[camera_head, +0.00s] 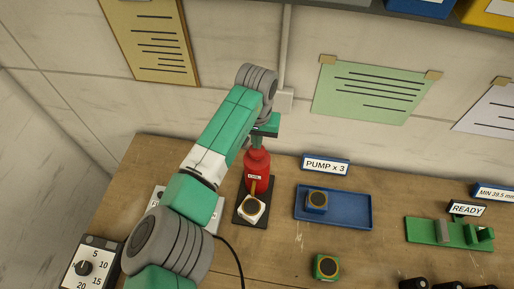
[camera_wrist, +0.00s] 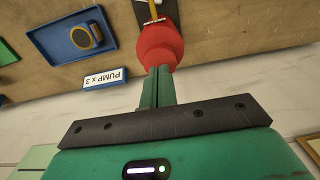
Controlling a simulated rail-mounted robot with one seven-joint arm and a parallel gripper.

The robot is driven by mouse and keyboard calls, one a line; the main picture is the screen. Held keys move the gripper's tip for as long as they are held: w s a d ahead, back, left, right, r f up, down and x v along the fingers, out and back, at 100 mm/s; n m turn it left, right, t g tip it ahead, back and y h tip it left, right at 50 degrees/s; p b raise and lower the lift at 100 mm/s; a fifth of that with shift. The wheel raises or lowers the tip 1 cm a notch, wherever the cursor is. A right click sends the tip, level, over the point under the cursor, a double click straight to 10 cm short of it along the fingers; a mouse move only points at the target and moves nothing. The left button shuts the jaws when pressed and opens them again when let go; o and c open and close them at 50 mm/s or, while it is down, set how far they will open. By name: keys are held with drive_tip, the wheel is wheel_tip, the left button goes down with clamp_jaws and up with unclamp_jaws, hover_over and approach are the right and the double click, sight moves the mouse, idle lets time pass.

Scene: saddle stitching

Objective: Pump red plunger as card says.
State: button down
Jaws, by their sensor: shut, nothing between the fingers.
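The red plunger bottle (camera_head: 257,168) stands upright on a black base plate (camera_head: 241,218) at the back of the bench. It also shows in the wrist view (camera_wrist: 158,42). My gripper (camera_head: 258,140) is over its top, fingers pointing down. In the wrist view the green fingers (camera_wrist: 158,74) are together, empty, and overlap the red top; I cannot tell whether they touch it. The gripper hides the very top of the bottle. The card (camera_head: 325,165) reads "PUMP x 3" and stands behind the blue tray; it appears upside down in the wrist view (camera_wrist: 105,79).
A white block with a dark round top (camera_head: 251,210) sits before the bottle. The blue tray (camera_head: 350,208) holds a small blue block (camera_head: 316,202). A green block (camera_head: 326,267), a green fixture (camera_head: 425,231) and a dial box (camera_head: 92,262) stand on the bench. The wall is close behind.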

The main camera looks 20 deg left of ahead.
drive_tip(key=shift+f, duration=0.1)
drive_tip(key=shift+f+b, duration=0.65)
drive_tip(key=shift+f, duration=0.85)
drive_tip(key=shift+r, duration=0.1)
wheel_tip(320, 180, up, 6)
drive_tip(key=p, duration=0.6)
